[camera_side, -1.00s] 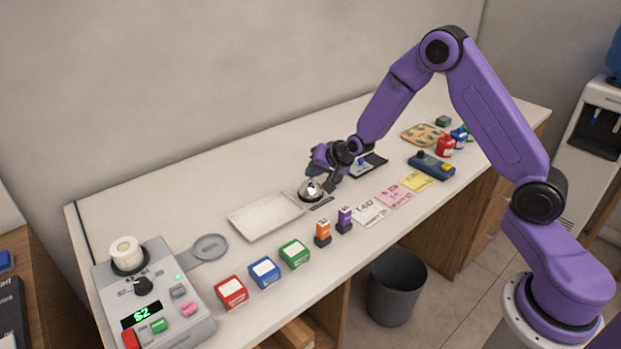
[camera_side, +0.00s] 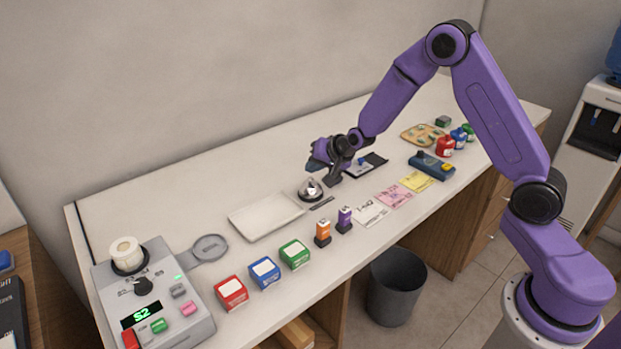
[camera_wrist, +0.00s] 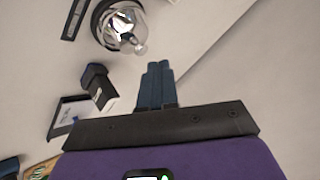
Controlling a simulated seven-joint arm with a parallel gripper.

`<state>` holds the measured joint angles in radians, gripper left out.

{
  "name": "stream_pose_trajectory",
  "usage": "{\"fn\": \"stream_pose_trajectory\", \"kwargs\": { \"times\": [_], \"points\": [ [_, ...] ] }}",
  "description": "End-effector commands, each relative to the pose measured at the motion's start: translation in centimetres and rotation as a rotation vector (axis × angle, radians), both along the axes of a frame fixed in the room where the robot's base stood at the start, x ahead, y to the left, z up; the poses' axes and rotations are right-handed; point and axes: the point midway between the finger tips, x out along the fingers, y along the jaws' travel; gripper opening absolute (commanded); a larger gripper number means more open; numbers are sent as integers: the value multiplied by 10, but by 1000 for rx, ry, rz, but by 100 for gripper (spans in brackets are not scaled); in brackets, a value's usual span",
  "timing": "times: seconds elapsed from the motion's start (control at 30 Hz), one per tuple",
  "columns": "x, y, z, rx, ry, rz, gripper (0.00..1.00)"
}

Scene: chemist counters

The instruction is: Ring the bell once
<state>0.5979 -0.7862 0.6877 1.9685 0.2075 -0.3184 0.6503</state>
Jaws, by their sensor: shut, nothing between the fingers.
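The bell (camera_side: 311,189) is a small silver dome on a dark base, standing on the white counter just right of the shallow tray. It also shows in the wrist view (camera_wrist: 118,28), near the top edge and partly cut off. My gripper (camera_side: 314,167) is over the counter close to the bell, appearing just above it in the side view. In the wrist view its blue fingers (camera_wrist: 155,84) are shut together with nothing between them. Their tips appear clear of the bell, to its lower right in that picture.
A white tray (camera_side: 266,216) lies left of the bell. A dark pad (camera_side: 376,161) lies to its right. Orange (camera_side: 323,233) and purple (camera_side: 345,219) bottles stand in front, beside paper slips (camera_side: 369,212). Coloured boxes (camera_side: 264,271) and a grey device (camera_side: 175,318) are at left.

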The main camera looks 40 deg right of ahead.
Motion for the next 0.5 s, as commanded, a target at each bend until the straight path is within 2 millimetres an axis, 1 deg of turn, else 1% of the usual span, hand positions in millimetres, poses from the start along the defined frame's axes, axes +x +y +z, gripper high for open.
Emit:
{"fn": "stream_pose_trajectory", "kwargs": {
  "times": [0.23,0.5],
  "points": [
    [0,0,4,0,-1,0,0],
    [1,0,27,2,-3,0,0]
  ]
}}
